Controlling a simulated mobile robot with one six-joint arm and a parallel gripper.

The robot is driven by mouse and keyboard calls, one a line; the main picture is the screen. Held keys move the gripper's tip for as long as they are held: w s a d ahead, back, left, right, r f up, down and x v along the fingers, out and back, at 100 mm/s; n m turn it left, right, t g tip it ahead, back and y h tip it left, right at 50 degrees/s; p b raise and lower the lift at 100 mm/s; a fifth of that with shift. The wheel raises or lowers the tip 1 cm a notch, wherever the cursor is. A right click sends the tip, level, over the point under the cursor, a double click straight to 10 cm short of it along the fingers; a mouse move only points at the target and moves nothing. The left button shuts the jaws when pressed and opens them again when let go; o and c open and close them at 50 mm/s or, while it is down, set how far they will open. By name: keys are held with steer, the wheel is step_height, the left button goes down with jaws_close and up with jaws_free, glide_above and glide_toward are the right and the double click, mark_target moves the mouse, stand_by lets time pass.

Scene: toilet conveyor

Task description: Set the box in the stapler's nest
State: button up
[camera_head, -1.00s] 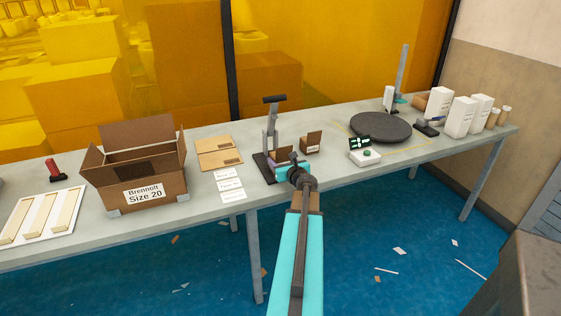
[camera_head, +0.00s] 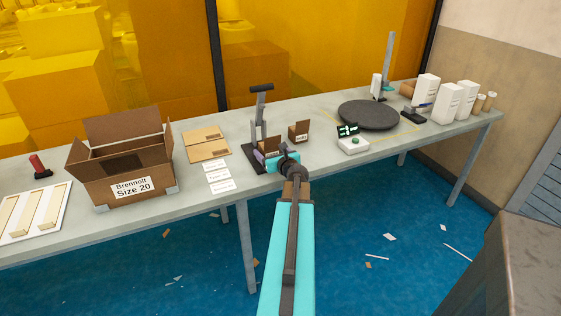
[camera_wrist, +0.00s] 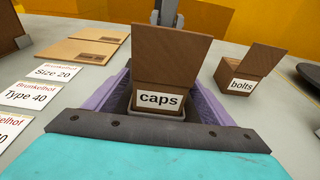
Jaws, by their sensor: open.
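The stapler (camera_head: 261,115) stands upright on the table, with a dark base (camera_head: 251,158) and a lever on top. A small brown box labelled "caps" (camera_wrist: 172,64), its flap up, stands in front of the stapler's post in the wrist view. A grey rim (camera_wrist: 184,116) shows around its foot, apparently the nest; how fully it is seated cannot be told. My gripper (camera_head: 279,163) is open, its purple fingers on either side of the caps box with gaps. In the head view my gripper mostly hides this box.
A second small box labelled "bolts" (camera_head: 299,133) stands just right of the stapler. Flat cardboard (camera_head: 206,144) and label cards (camera_head: 218,177) lie left. A large open carton (camera_head: 125,172) stands farther left.

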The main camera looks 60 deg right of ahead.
steer(key=v, duration=0.8)
steer(key=shift+p+v, duration=1.15)
steer(key=shift+p, duration=0.65)
steer(key=shift+s+a+r+p, duration=0.1)
steer(key=shift+s+a+p, duration=0.1)
steer(key=shift+p, duration=1)
steer(key=p, duration=0.2)
steer(key=s+p, duration=0.1)
steer(key=p, duration=0.1)
steer(key=shift+a+r+p, duration=0.15)
steer(key=shift+a+p, duration=0.15)
steer(key=shift+p, duration=0.1)
steer(key=shift+s+a+p, duration=0.2)
steer(key=shift+s+p, duration=0.1)
steer(key=shift+p, duration=0.55)
